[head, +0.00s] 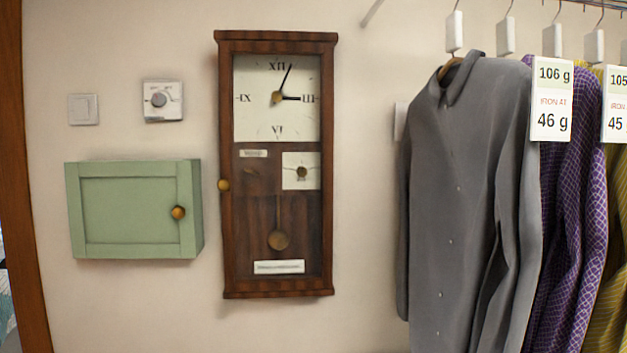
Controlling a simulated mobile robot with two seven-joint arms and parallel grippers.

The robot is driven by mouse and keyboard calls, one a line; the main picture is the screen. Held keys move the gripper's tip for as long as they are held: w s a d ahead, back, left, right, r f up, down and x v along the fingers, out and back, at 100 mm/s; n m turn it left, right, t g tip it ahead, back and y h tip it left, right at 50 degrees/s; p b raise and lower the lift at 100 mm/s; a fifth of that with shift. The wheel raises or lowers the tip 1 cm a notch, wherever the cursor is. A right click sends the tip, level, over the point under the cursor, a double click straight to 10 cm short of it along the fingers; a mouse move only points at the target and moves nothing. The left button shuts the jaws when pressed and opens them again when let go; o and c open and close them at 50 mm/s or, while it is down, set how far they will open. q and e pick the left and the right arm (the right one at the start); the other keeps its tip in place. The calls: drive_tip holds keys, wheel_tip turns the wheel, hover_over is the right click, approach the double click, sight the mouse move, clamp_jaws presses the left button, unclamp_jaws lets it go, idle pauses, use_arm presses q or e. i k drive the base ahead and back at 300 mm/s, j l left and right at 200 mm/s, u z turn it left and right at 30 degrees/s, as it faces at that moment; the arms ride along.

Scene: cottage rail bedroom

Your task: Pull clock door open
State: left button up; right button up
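A tall dark wooden wall clock (229,225) hangs on the wall near the middle of the head view. Its glazed front door appears shut, with a small brass knob (223,185) on the left edge. Behind the glass are a white dial (255,118) with Roman numerals, a small white square plate (294,181) and a round pendulum bob (278,240). Neither of my grippers shows in the head view.
Left of the clock hangs a green cabinet (125,205) with a brass knob; a dial thermostat (162,101) and light switch (83,109) are above it. A grey shirt (470,200) and other tagged shirts hang at right. Wood trim (22,180) runs at far left.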

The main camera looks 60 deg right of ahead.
sight(325, 50)
drive_tip(key=z, duration=1.25)
